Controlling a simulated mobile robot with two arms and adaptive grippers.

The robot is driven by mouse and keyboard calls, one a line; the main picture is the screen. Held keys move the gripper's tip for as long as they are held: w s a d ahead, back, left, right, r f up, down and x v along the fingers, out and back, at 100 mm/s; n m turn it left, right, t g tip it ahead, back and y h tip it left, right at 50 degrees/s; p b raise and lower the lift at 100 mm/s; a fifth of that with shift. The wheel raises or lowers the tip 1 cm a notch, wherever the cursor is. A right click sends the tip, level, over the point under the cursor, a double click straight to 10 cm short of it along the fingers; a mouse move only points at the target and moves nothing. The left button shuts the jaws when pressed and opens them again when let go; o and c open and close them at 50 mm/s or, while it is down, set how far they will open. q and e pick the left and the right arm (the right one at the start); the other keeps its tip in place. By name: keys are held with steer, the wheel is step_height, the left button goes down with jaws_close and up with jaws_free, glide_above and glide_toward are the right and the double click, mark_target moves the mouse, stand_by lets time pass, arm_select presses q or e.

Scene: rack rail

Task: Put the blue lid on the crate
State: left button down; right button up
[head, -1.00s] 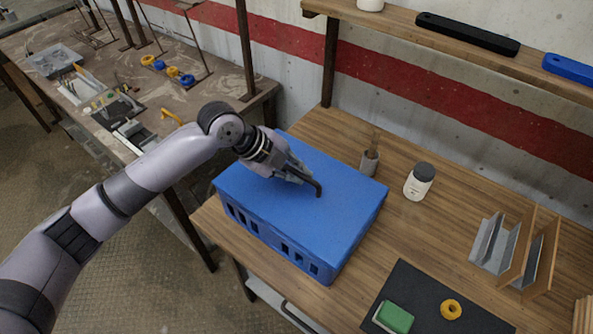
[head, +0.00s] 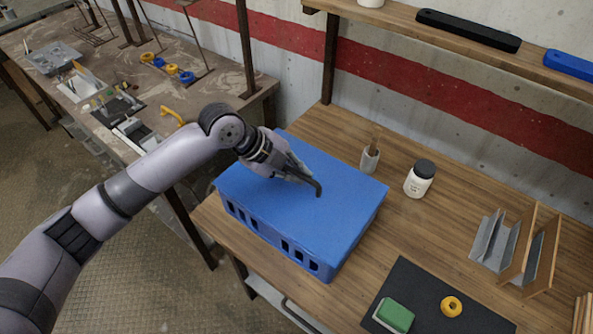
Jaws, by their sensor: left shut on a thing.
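The blue lid (head: 335,200) lies flat over the top of the blue crate (head: 262,237), which stands on the wooden bench. The crate's front wall with dark slots shows below the lid's edge. My left gripper (head: 313,188) is over the middle of the lid, shut on a thin dark handle that appears to belong to the lid. The far edge of the lid is partly hidden by my left arm. I cannot tell whether the lid is fully seated all round. My right gripper is not in view.
A cup with sticks (head: 370,158) and a white jar with a dark cap (head: 419,178) stand right of the crate. A black mat (head: 430,293) carries a green block (head: 394,316) and a yellow ring (head: 451,306). A metal and wood rack (head: 515,248) stands at the right.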

arm_select(q)
steer(key=c, duration=1.6)
jaws_free()
